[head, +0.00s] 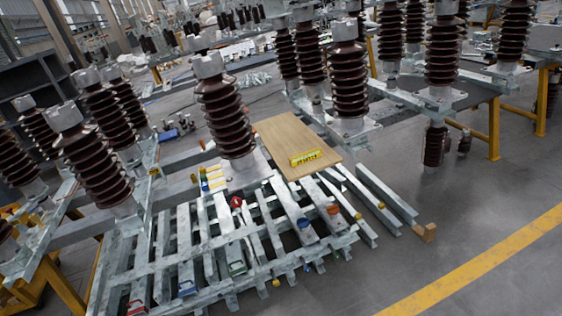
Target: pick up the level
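A small yellow bar that looks like the level (305,157) lies on a flat wooden board (283,132) near the middle of the head view. It lies across the board, close to its front part, with dark marks along its face. My gripper is not in view, so its place relative to the level does not show.
Metal slats (185,250) in front of the board carry several small coloured items, including a red round one (236,202). Brown ribbed insulators (226,115) stand left of the board and behind it. Grey floor with a yellow line (475,262) is clear at right.

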